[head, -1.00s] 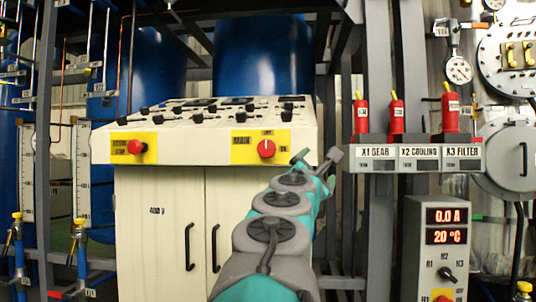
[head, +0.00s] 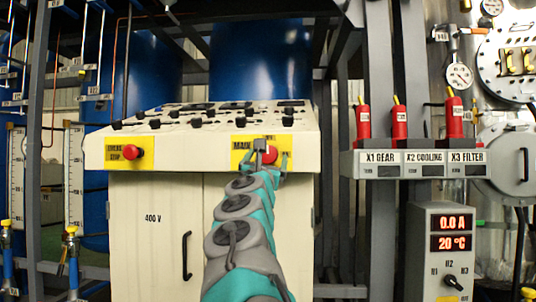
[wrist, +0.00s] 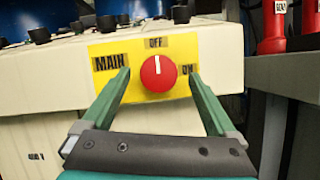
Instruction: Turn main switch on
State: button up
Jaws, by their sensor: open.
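The main switch (wrist: 158,73) is a round red knob on a yellow plate (wrist: 112,48) marked MAIN, OFF and ON. Its white mark points up toward OFF. In the head view the knob (head: 268,154) shows just behind my gripper, on the front of the cream control console. My gripper (wrist: 160,80) is open, with one green finger to the left of the knob and one to the right. The fingers look apart from the knob. In the head view my gripper (head: 265,160) partly covers the plate.
A red emergency stop button (head: 133,152) sits on a yellow plate to the left. Black knobs cover the console's sloped top (head: 180,117). At the right, a shelf (head: 415,163) labelled X1 GEAR, X2 COOLING and X3 FILTER carries red handles. A display box (head: 440,250) stands below it.

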aim_at(268, 154)
jog(key=shift+w+r, duration=0.35)
jog(key=shift+w, duration=0.25)
jog(key=shift+w+d+r, duration=0.1)
jog(key=shift+w, duration=0.35)
jog(key=c, duration=1.4)
jog(key=shift+o, duration=0.2)
jog(key=shift+p, duration=0.3)
